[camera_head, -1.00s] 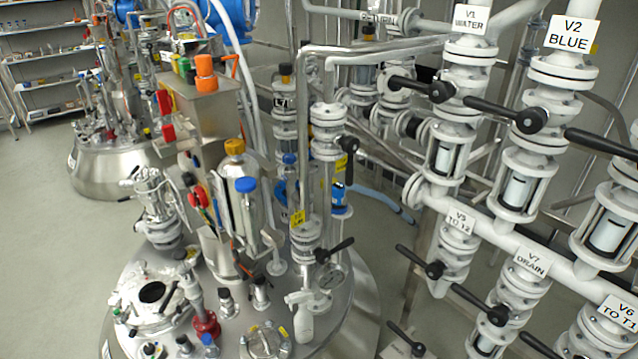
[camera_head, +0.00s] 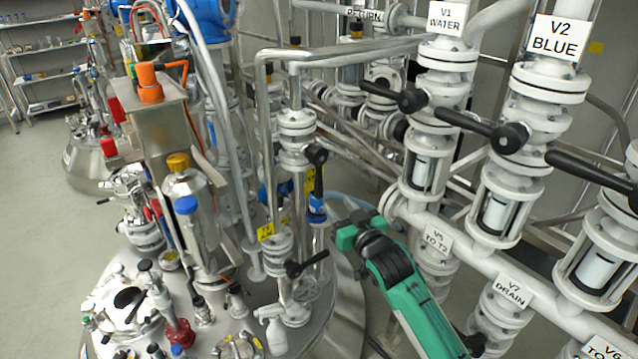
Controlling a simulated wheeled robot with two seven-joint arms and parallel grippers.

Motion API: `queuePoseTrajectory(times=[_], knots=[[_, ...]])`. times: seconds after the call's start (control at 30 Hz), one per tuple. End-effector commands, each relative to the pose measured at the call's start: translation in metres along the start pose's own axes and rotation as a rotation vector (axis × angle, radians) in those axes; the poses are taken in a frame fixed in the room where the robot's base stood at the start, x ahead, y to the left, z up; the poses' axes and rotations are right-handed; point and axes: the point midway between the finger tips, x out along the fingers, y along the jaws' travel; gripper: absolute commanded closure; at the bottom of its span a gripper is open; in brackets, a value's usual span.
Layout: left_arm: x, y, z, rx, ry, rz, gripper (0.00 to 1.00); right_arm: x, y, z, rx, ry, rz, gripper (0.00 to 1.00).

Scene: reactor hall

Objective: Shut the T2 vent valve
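No readable T2 vent tag shows, so I cannot tell for certain which valve it is. On the steel vessel lid, a white flanged pipe carries a black lever (camera_head: 317,168) that hangs down along it. Lower on the lid, a valve beside a small yellow tag (camera_head: 265,231) has another black lever (camera_head: 306,263), pointing up to the right. My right gripper (camera_head: 355,226), green and dark grey, is in front of the pipe rack, right of both levers and apart from them. Its fingers are unclear. My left gripper is out of view.
The pipe rack on the right has valves with black levers and tags V1 WATER (camera_head: 446,19), V2 BLUE (camera_head: 556,38), V5 TO T2 (camera_head: 437,238) and V7 DRAIN (camera_head: 512,289). Open floor (camera_head: 40,240) lies left.

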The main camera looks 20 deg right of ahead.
Motion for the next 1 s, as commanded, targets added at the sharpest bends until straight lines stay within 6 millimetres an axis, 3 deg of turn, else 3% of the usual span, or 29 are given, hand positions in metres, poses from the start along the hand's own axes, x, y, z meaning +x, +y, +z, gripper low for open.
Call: queuePoseTrajectory(times=[0.5, 0.7, 1.0], knots=[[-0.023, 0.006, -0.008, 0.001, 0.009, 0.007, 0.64, 0.093, -0.001, -0.002, 0.000, -0.001, -0.001, 0.60], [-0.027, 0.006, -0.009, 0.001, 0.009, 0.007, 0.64, 0.112, 0.000, 0.000, 0.000, -0.001, 0.000, 0.60], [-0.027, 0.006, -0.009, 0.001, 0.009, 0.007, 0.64, 0.117, 0.000, 0.001, 0.000, -0.001, -0.001, 0.60]])
